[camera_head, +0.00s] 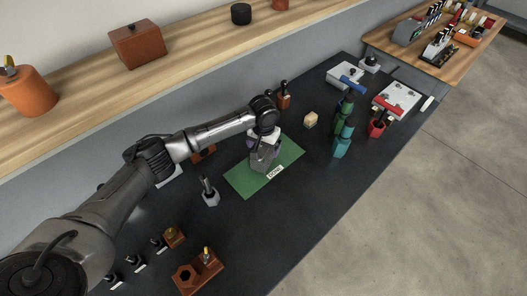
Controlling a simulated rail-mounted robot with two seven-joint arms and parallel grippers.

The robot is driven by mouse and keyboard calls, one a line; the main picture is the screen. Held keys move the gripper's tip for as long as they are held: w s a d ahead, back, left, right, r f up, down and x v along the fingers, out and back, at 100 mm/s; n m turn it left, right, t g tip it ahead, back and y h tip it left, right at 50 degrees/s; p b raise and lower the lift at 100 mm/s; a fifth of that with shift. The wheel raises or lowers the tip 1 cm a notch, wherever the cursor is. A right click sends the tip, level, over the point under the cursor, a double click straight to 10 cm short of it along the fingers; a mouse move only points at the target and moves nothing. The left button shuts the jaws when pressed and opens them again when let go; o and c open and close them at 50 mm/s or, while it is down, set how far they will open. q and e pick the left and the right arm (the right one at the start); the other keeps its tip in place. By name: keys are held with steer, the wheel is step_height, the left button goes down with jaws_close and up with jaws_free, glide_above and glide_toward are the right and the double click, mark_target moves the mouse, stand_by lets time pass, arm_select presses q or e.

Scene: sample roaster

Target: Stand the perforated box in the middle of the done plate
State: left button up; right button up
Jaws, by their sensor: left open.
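The done plate (288,156) is a flat green mat with a white DONE label at its front edge, lying on the dark bench. A grey box-like thing (262,161), which looks like the perforated box, is on the plate's middle to left part, directly under my left gripper (262,149). It looks upright; its holes are too small to make out. My left arm reaches in from the left and its gripper points down over the box, jaws open. The fingertips blend with the box, so I cannot tell whether they touch it. My right gripper is not in view.
A grey hex-based piece (210,192) stands left of the plate. A brown holder (198,273) is at the front. The bench right of the plate's front edge is clear.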

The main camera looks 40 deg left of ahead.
mark_target(264, 152)
arm_select(q)
step_height(264, 152, up, 7)
steer(key=shift+r+p, duration=0.15)
steer(key=shift+p, duration=0.3)
stand_by(0.5)
